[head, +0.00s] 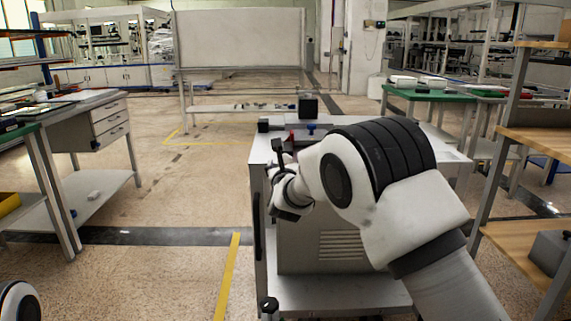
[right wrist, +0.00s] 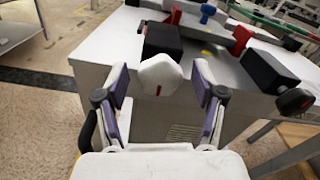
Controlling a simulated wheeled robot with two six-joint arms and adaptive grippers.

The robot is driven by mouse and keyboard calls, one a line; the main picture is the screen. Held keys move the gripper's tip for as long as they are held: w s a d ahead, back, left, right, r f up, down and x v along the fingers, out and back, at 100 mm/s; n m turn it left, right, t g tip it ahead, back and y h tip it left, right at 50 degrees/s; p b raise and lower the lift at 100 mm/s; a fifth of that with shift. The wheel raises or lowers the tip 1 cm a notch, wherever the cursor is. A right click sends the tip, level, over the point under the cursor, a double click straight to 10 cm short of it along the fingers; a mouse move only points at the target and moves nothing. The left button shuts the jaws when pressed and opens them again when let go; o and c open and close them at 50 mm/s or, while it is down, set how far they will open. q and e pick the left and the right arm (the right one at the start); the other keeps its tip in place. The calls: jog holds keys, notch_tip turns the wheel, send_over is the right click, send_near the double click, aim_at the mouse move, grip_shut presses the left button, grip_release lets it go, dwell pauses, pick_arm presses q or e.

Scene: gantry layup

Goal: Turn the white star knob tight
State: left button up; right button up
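The white star knob (right wrist: 160,76), with a small red mark on its face, sits at the near end of a black block (right wrist: 163,41) at the edge of the grey table. My right gripper (right wrist: 160,72) is open, one finger on each side of the knob, with a visible gap on both sides. In the head view my right arm reaches across the table and its gripper (head: 282,165) is at the table's left edge; the knob is not clear there. My left gripper is not in view.
The table top (right wrist: 105,38) also carries a blue knob (right wrist: 208,10), a red clamp (right wrist: 241,40) and another black block (right wrist: 270,70) with a black knob (right wrist: 295,101) at the right. Workbenches stand left (head: 92,97) and right (head: 436,94). The floor left of the table is free.

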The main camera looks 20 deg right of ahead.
jog(key=v, duration=0.7)
jog(key=shift+s, duration=0.25)
